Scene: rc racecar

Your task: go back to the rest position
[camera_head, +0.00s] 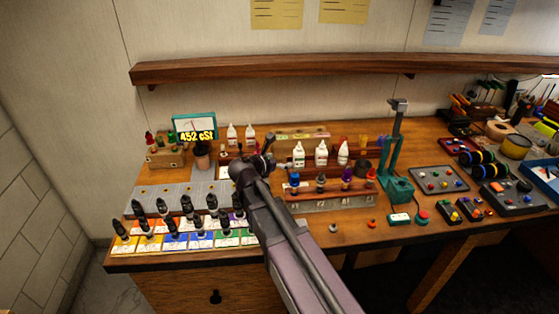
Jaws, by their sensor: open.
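My arm (290,240) reaches from the bottom of the head view up over the workbench (160,262). My gripper (266,158) is at its far end, above the middle-left of the bench, near the bottles and racks. The gripper is small and dark here. Its jaws are open and nothing shows held in them. My arm hides part of the bench and some of the bottles behind it.
Dark-capped bottles (140,211) stand on coloured cards at front left. A display reading 452 cSt (195,126) is behind them. White bottles (321,153), a green stand (393,150) and parts trays (439,180) lie right of my arm. A wooden shelf (330,69) spans the wall above.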

